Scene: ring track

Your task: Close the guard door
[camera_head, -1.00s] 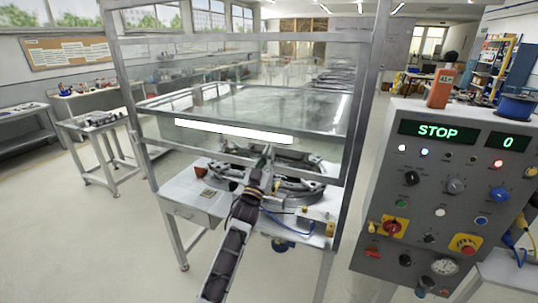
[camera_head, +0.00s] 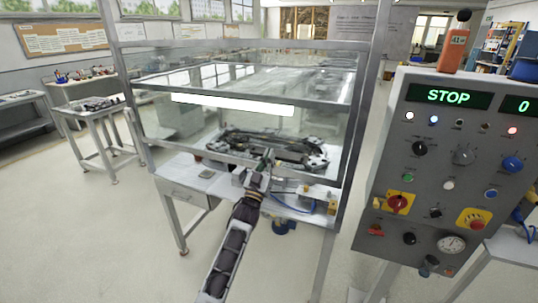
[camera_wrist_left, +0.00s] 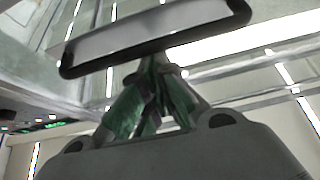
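The guard door is a clear panel in a grey metal frame on the front of the cell; its lower rail (camera_head: 190,151) crosses low, close above the table's front edge. The ring track (camera_head: 265,150) shows through the panel. My left gripper (camera_head: 264,163) is at the middle of this lower rail, its arm coming up from the bottom. In the left wrist view, the fingers (camera_wrist_left: 150,70) with green pads come together at the tips, just under a grey bar with a dark rim (camera_wrist_left: 150,36), which looks like the door handle. I cannot tell whether they grip it. My right gripper is out of view.
A control panel (camera_head: 447,150) reading STOP stands close on the right. The cell's upright post (camera_head: 366,100) is beside it. A side table (camera_head: 90,106) stands at the left. The floor at the front left (camera_head: 100,240) is clear.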

